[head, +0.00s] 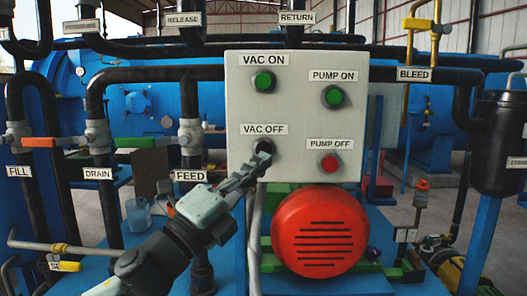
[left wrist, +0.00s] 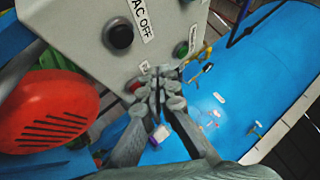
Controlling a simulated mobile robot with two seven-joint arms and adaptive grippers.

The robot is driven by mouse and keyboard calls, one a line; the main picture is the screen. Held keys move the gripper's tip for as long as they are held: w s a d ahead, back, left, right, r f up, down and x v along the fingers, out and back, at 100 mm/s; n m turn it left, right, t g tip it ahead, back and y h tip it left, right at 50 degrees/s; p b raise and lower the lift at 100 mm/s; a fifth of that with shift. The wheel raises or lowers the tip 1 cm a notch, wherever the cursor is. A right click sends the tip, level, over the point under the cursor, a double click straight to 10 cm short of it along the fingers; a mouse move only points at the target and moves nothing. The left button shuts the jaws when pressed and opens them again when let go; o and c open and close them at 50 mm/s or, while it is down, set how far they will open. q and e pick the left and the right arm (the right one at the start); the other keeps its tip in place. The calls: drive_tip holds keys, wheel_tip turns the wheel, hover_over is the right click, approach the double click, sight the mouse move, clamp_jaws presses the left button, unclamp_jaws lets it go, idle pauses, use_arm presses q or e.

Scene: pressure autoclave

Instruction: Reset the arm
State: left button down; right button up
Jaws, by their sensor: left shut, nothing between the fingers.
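My left gripper (head: 260,156) comes up from the lower left in the head view. Its fingers are shut and empty, with the tips in front of the lower left of the grey control panel (head: 292,106). They overlap the edge of the black VAC OFF button (head: 262,145); I cannot tell if they touch it. In the left wrist view the shut fingers (left wrist: 162,78) appear apart from the black button (left wrist: 119,35), which shows uncovered. The panel also carries a green VAC ON button (head: 263,81), a green PUMP ON button (head: 333,96) and a red PUMP OFF button (head: 330,163). My right gripper is not in view.
A red motor cover (head: 320,231) stands just below the panel. Black pipes labelled FILL, DRAIN and FEED run at the left, with an orange handle (head: 38,142) and a green handle (head: 134,142). A black canister (head: 497,145) hangs at the right. A blue tank lies behind.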

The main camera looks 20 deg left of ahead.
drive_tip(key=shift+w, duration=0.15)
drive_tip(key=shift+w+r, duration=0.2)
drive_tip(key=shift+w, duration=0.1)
use_arm(q)
drive_tip(key=w+a+f+n+g+y, duration=0.15)
drive_tip(key=a+f+n+y, duration=0.35)
drive_tip(key=f, duration=0.6)
drive_tip(key=a+f+n+g+y, duration=0.3)
drive_tip(key=f+n, duration=0.3)
drive_tip(key=f, duration=0.4)
drive_tip(key=a+f+n+g+y, duration=0.2)
drive_tip(key=a+f+n+y, duration=0.3)
drive_tip(key=f, duration=0.6)
drive_tip(key=s+d+f+n+g+h, duration=0.1)
drive_tip(key=s+f+n+g, duration=0.3)
drive_tip(key=s+f, duration=0.8)
drive_tip(key=s+d+f+n+g+h, duration=0.1)
drive_tip(key=s+f+n+g, duration=0.3)
drive_tip(key=s+f, duration=0.9)
wheel_tip(320, 180, down, 5)
drive_tip(key=d+g, duration=0.1)
drive_tip(key=g, duration=0.2)
drive_tip(key=shift+r+n, duration=0.2)
drive_tip(key=shift+n, duration=0.2)
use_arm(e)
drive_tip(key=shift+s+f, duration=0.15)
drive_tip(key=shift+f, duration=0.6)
